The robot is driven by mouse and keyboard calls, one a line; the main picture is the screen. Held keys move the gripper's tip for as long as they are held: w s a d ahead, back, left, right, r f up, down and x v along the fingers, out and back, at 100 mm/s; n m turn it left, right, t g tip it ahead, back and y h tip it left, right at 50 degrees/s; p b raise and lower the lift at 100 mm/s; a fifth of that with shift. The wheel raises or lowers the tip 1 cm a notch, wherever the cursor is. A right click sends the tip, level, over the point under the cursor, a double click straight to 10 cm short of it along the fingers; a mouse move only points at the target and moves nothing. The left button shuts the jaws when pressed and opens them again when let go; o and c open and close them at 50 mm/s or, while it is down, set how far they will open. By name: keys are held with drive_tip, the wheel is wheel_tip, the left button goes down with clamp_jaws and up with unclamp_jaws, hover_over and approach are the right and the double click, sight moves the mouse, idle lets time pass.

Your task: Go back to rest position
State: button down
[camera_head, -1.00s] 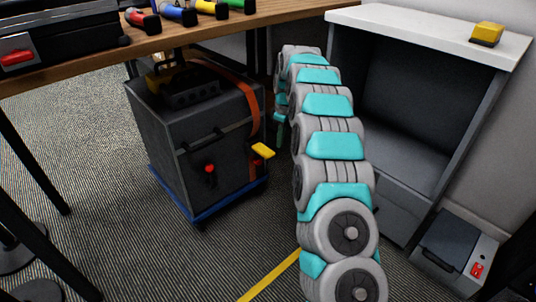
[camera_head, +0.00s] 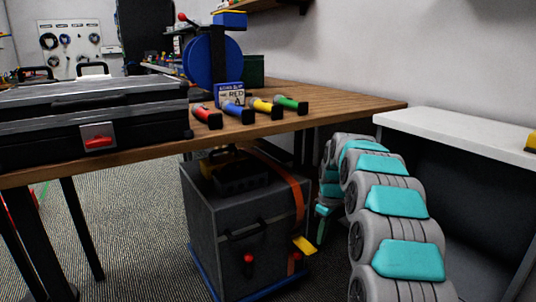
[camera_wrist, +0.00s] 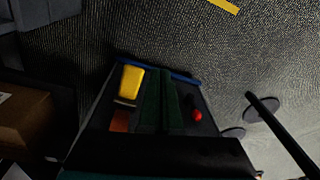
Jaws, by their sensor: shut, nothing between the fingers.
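My gripper (camera_wrist: 163,78) shows in the wrist view as two dark green fingers side by side, shut and empty. In the head view my grey and teal arm reaches away on the right and bends down beside the dark cart (camera_head: 245,228); the fingers cannot be made out there. The cart also fills the middle of the wrist view, with its yellow handle and red knob behind and beside the fingers.
A wooden table (camera_head: 350,102) carries a black case (camera_head: 60,115), several coloured cylinders and a blue reel (camera_head: 198,68). A white-topped shelf unit (camera_head: 460,132) stands right of my arm. Dark table legs stand at left. Carpet shows between them.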

drive_tip(key=s+a+r+m+p, duration=0.1)
drive_tip(key=s+r, duration=0.3)
drive_tip(key=s, duration=0.4)
drive_tip(key=s+a+r+m+g+p, duration=0.1)
drive_tip(key=s+r+m, duration=0.15)
drive_tip(key=s, duration=0.45)
drive_tip(key=s+a+r+m+p, duration=0.1)
drive_tip(key=s+r+p, duration=0.1)
drive_tip(key=s+r, duration=0.45)
drive_tip(key=s+f+m+p, duration=0.1)
drive_tip(key=s+m, duration=0.1)
drive_tip(key=s, duration=1.1)
drive_tip(key=s+f+m+g+h+p, duration=0.1)
drive_tip(key=s+m+p, duration=0.1)
drive_tip(key=s, duration=1.2)
drive_tip(key=shift+d+m, duration=0.3)
drive_tip(key=shift+m, duration=0.05)
drive_tip(key=shift+s+f, duration=0.1)
